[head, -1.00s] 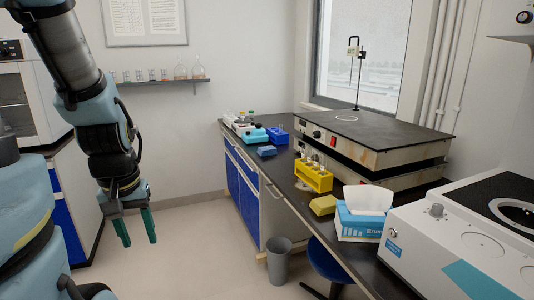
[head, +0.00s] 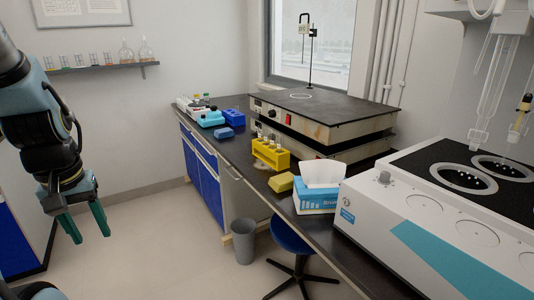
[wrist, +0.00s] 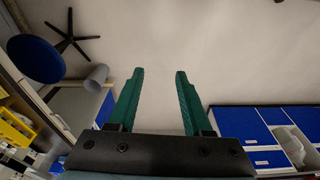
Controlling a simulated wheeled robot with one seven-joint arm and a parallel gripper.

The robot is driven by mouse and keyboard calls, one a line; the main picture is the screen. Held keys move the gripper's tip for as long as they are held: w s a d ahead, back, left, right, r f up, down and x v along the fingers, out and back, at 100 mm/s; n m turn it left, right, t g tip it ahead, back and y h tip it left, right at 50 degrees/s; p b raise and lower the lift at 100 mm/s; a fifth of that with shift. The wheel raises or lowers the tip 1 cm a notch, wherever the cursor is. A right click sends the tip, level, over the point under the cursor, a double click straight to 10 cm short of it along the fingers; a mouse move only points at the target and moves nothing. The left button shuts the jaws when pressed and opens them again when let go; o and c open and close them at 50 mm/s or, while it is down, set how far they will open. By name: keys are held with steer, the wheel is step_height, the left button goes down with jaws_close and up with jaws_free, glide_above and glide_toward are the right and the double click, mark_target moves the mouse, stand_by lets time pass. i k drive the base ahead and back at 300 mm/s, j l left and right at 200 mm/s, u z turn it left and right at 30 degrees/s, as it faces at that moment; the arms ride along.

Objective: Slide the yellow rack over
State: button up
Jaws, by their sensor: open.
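The yellow rack (head: 270,155) stands on the dark bench top, with several tubes upright in it. Part of it also shows at the left edge of the wrist view (wrist: 17,130). My gripper (head: 90,237) hangs over the floor at the left of the head view, well away from the rack and the bench. Its two green fingers point down and are apart with nothing between them. In the wrist view my gripper (wrist: 157,75) is likewise open, with only bare floor beyond the fingertips.
A yellow sponge (head: 281,182) and a blue tissue box (head: 318,190) sit right of the rack. Blue racks (head: 233,118) stand farther back. A hotplate unit (head: 325,118) is behind. A grey bin (head: 243,243) and blue stool (head: 290,238) stand before the bench.

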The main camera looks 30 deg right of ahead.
mark_target(281, 161)
steer(key=i+l+z, duration=0.1)
steer(key=i+z, duration=0.4)
steer(key=i, duration=0.3)
steer(key=i+j+z, duration=0.15)
steer(key=i+z, duration=0.3)
steer(key=i, duration=0.3)
